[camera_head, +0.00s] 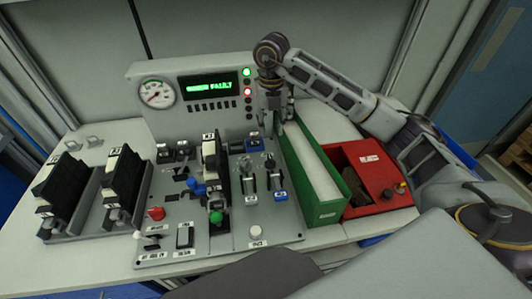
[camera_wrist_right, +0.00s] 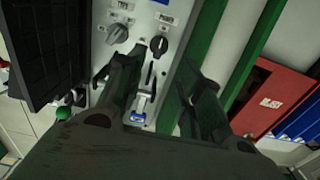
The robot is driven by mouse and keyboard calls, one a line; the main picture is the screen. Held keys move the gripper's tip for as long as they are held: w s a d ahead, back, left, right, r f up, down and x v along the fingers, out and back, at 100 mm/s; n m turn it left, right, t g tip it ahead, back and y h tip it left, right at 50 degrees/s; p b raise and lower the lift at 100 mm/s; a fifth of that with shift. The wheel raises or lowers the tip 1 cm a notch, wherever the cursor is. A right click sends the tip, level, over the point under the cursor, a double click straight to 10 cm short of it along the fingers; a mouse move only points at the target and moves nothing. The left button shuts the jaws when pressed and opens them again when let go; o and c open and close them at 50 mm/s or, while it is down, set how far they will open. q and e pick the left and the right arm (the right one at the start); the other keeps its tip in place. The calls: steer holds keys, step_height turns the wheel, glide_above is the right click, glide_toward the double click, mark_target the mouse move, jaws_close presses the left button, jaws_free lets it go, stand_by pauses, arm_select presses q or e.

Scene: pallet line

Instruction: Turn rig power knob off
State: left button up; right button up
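The rig (camera_head: 228,230) is a grey panel with an upright back section. Its power knob (camera_wrist_right: 159,45) is a dark round knob under a "POWER" label in the right wrist view; it shows in the head view (camera_head: 269,163) as the right one of two dark knobs. A second knob (camera_wrist_right: 118,33) sits to its left. My right gripper (camera_head: 277,112) hangs over the rig's right side, near the green bin. In the wrist view its fingers (camera_wrist_right: 155,85) are apart, with nothing between them; the power knob lies beyond the tips, apparently untouched. My left gripper is out of view.
A green bin (camera_head: 322,213) stands right of the knobs, with a red box (camera_head: 374,203) beyond it. A blue-labelled switch (camera_wrist_right: 140,110) sits below the power knob. Black modules (camera_head: 122,180) stand at left. The lit display (camera_head: 208,86) reads "FAULT"; a red lamp (camera_head: 248,92) glows.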

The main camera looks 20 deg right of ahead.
mark_target(270, 157)
steer(key=shift+r, duration=0.1)
stand_by(0.4)
steer(key=shift+f, duration=7)
